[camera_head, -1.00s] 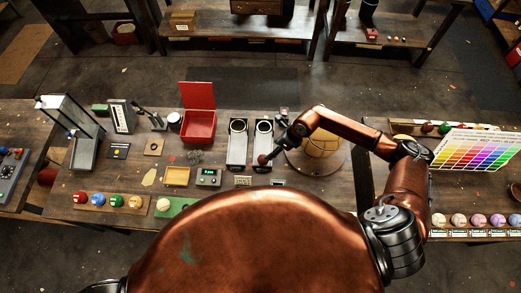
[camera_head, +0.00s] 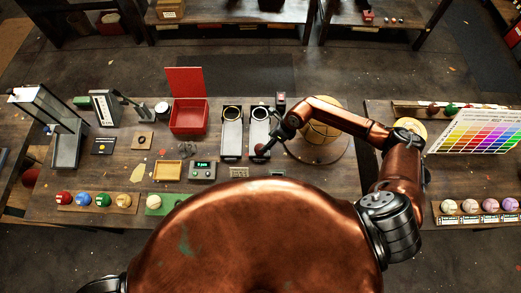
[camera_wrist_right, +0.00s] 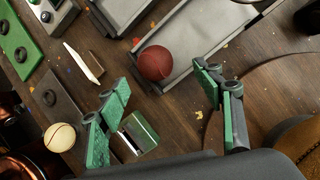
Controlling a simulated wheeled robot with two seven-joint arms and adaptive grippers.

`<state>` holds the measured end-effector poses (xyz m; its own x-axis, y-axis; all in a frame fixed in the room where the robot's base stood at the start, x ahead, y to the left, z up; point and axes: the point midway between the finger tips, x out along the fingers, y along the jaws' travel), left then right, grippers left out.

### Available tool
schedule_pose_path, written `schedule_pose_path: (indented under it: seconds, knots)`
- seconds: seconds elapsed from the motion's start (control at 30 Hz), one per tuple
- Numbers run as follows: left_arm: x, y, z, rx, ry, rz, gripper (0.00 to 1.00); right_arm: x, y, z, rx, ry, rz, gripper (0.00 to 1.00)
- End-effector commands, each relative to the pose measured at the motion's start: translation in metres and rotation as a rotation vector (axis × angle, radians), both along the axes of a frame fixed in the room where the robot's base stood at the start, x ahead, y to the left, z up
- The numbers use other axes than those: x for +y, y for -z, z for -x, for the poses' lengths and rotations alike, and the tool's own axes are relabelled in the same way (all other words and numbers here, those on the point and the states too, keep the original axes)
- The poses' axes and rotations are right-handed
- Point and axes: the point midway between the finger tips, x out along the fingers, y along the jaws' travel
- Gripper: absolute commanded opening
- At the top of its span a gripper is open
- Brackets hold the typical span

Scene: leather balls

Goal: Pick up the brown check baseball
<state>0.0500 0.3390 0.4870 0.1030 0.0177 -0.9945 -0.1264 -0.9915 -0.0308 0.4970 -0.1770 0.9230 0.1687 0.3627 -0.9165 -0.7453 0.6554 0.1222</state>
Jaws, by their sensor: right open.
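The brown ball (camera_head: 261,150) lies at the near end of the right one of two grey ramps (camera_head: 259,127). In the right wrist view the ball (camera_wrist_right: 155,63) is plain reddish brown; I cannot make out a check pattern. My right gripper (camera_head: 273,148) is just to the right of the ball in the head view. In the wrist view its green-padded fingers (camera_wrist_right: 163,103) are spread wide, with the ball beyond the gap between their tips and nothing held. My left gripper is not in view.
Several coloured balls sit on a wooden rack (camera_head: 73,209) at the front left. A cream ball (camera_wrist_right: 60,137) shows beside the left finger.

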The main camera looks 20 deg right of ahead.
Motion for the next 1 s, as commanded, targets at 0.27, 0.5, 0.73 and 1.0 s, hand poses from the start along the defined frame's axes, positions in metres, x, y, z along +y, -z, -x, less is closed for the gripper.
schedule_pose_path:
  seconds: [0.27, 0.5, 0.73, 1.0]
  knots:
    - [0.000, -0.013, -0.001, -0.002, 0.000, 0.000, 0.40, 0.014, 0.026, 0.000, 0.005, 0.000, -0.001, 0.61]
    - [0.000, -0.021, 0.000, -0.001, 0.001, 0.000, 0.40, 0.027, 0.056, -0.003, 0.002, 0.000, 0.000, 0.61]
    - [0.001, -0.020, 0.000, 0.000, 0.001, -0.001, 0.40, 0.028, 0.062, -0.004, 0.001, 0.000, 0.001, 0.61]
    - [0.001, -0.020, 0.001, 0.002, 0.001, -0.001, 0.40, 0.028, 0.062, -0.004, 0.001, 0.000, 0.001, 0.48]
